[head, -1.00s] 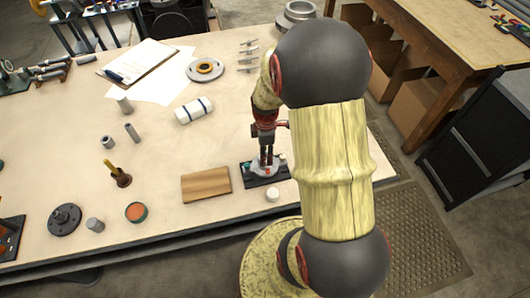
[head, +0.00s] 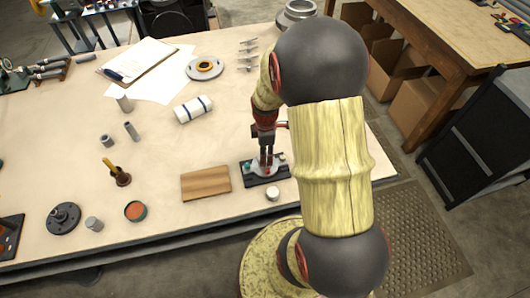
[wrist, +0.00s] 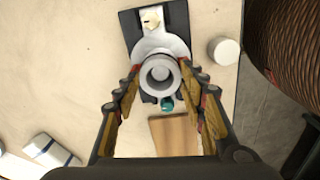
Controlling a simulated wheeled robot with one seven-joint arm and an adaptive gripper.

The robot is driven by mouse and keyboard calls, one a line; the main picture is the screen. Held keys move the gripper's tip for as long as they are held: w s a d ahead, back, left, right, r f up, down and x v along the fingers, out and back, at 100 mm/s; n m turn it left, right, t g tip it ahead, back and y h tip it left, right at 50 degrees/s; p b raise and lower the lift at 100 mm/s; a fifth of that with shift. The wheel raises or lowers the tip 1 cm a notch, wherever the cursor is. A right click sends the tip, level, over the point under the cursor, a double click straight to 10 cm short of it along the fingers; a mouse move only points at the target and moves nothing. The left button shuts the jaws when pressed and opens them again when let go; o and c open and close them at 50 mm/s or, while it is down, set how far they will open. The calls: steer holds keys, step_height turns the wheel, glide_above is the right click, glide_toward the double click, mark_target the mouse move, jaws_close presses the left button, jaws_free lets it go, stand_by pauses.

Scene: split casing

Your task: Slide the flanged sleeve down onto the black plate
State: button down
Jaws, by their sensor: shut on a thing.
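The flanged sleeve (wrist: 160,74) is a pale grey ring with a round bore, seen from above in the wrist view. My gripper (wrist: 160,84) is shut on it, with one finger on each side. The black plate (wrist: 179,18) lies beneath and behind it, with a small pale block on its far part. In the head view, my gripper (head: 266,160) points down over the black plate (head: 268,179), and the fingers partly hide the grey sleeve. I cannot tell whether the sleeve touches the plate. A small teal piece (wrist: 167,104) shows just in front of the sleeve.
A wooden block (head: 206,183) lies left of the plate and a white round piece (head: 272,194) stands close in front. A white roll (head: 193,110) and several small cylinders lie further left. The table's front edge is near.

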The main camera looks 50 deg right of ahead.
stand_by(0.3)
steer(key=c, duration=1.5)
jaws_free()
steer(key=o, duration=0.4)
steer(key=shift+f, duration=0.1)
steer(key=shift+o, duration=0.6)
steer(key=shift+r+p, duration=1.9)
steer(key=shift+r, duration=0.65)
